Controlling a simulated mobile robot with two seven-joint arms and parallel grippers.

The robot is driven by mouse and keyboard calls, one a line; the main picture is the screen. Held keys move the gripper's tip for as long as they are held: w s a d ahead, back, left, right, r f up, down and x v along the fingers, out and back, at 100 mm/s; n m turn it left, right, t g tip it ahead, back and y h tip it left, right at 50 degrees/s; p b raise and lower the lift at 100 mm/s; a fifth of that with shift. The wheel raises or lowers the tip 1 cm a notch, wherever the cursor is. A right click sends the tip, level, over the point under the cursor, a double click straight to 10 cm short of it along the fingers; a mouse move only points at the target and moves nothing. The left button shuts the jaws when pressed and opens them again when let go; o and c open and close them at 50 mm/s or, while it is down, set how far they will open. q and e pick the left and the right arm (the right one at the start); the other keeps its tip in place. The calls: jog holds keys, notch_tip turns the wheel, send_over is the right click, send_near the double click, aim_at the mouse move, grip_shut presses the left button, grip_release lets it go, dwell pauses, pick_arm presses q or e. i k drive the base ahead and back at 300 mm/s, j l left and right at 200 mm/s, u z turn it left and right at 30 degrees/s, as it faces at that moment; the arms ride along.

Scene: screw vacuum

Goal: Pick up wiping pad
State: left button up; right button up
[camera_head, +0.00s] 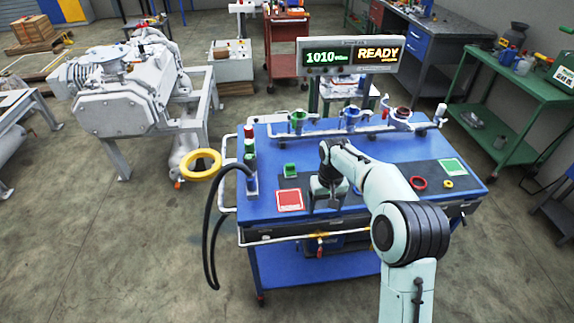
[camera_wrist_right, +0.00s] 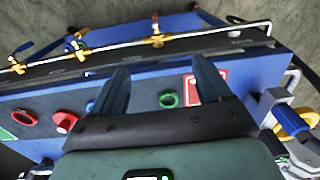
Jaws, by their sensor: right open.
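No piece that I can tell for certain as the wiping pad shows. A flat red square with a pale border (camera_head: 289,200) lies at the front left of the blue workbench (camera_head: 268,158); it also shows in the right wrist view (camera_wrist_right: 191,88), partly behind a finger. A similar green square (camera_head: 453,167) lies at the bench's right. My right gripper (camera_head: 326,203) is above the bench's front part, right of the red square. In the right wrist view its two fingers (camera_wrist_right: 160,64) are apart, with nothing between them. My left gripper is not in view.
A green ring (camera_head: 290,170), a red ring (camera_head: 418,183) and a small yellow ring (camera_head: 447,184) lie on the bench. A pipe with valves (camera_head: 349,119) runs along its back. A display (camera_head: 348,55) reads READY. A black hose (camera_head: 208,235) hangs at the left.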

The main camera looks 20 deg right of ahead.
aim_at(289, 170)
jog(key=i, duration=0.9)
